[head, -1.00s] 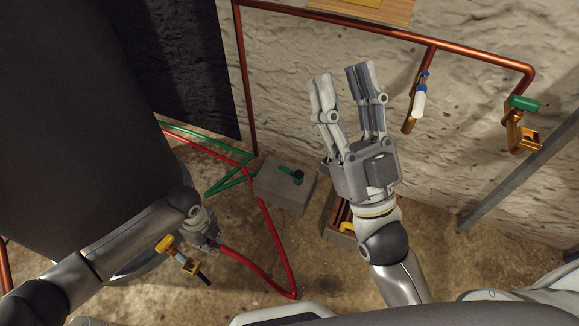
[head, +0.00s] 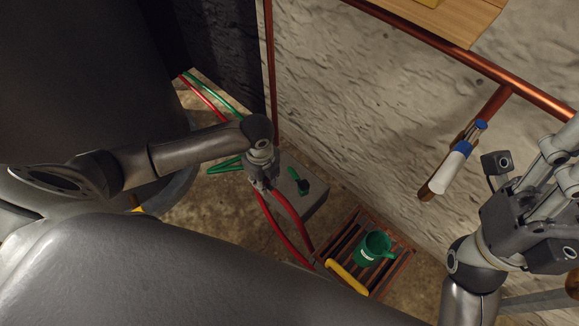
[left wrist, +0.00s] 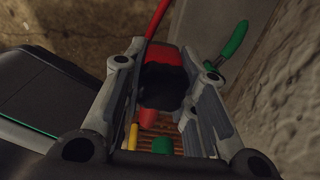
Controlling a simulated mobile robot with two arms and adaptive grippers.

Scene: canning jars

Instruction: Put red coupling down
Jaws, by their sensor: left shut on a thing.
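The red coupling (left wrist: 165,56), with a dark part, sits between the fingers of my left gripper (head: 261,186) in the left wrist view. The gripper is shut on it; in the head view the coupling is mostly hidden by the fingers. The red hose (head: 288,207) runs from the gripper down towards the floor. My left gripper is over the left part of a grey concrete block (head: 310,203); I cannot tell whether the coupling touches it. A green coupling (head: 299,182) with a black end lies on the block, right of the gripper. My right gripper (head: 540,160) is open and empty at the right edge.
A slatted crate (head: 402,255) right of the block holds a green mug (head: 372,249) and a yellow-handled tool (head: 346,277). Green hose (head: 215,95) lies at the left.

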